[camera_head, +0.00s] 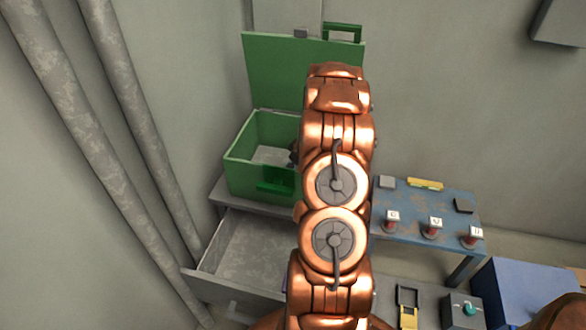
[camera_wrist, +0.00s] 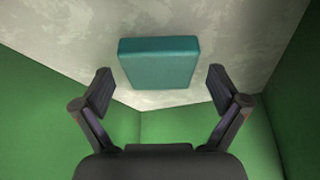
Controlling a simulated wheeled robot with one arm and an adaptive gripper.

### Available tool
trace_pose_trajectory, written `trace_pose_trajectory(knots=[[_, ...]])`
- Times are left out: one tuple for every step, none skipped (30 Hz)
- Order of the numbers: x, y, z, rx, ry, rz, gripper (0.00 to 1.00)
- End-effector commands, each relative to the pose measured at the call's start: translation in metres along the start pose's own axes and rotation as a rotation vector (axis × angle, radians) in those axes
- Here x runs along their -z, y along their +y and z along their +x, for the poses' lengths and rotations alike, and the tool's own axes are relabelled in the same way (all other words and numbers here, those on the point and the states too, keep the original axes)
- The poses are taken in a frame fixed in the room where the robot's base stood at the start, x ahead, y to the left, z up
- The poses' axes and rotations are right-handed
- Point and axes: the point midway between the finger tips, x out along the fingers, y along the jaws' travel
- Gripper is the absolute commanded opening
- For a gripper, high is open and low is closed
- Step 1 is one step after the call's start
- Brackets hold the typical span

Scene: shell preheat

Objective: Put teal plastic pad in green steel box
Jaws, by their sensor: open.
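The green steel box (camera_head: 245,165) stands open at the back, its lid raised against the wall. The teal plastic pad (camera_wrist: 160,62) is inside the box, over its pale grey floor, in the wrist view. Whether it lies flat on the floor is hard to tell. My gripper (camera_wrist: 160,84) is open, pointing into the box, with a finger on either side just short of the pad. Neither finger visibly touches it. In the head view my copper arm hides the pad and the right part of the box; only a dark bit of the gripper shows.
A grey drawer (camera_head: 245,255) stands open and looks empty below the box. A worn blue table (camera_head: 408,208) at right holds several small labelled red pieces and a yellow item (camera_head: 425,184). A grey device with a teal knob (camera_head: 468,308) and a blue block (camera_head: 525,295) are lower right.

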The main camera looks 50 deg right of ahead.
Motion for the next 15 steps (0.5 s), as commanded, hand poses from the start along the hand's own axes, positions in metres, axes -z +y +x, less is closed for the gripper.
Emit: trace_pose_trajectory(knots=[[0.001,0.000,-0.004,0.000,0.000,0.000,0.97],[0.001,0.000,-0.005,-0.001,0.000,-0.001,0.97],[0.001,0.001,-0.008,-0.001,0.001,0.000,0.97],[0.001,0.001,-0.011,-0.001,0.001,0.000,0.97],[0.001,0.001,-0.015,-0.001,0.001,0.001,0.97],[0.001,0.001,-0.020,0.000,0.001,0.001,0.97],[0.001,0.001,-0.025,-0.001,0.002,0.001,0.97],[0.001,0.001,-0.030,-0.001,0.003,0.001,0.97],[0.002,0.001,-0.036,-0.002,0.003,0.000,0.97],[0.002,0.001,-0.042,-0.002,0.003,0.000,0.97],[0.002,0.001,-0.046,-0.002,0.004,0.001,0.97],[0.002,0.001,-0.052,-0.002,0.004,0.001,0.97],[0.001,0.001,-0.057,-0.003,0.003,0.000,0.97],[0.001,0.001,-0.061,-0.003,0.003,0.000,0.97],[0.002,0.002,-0.068,-0.004,0.003,0.001,0.97]])
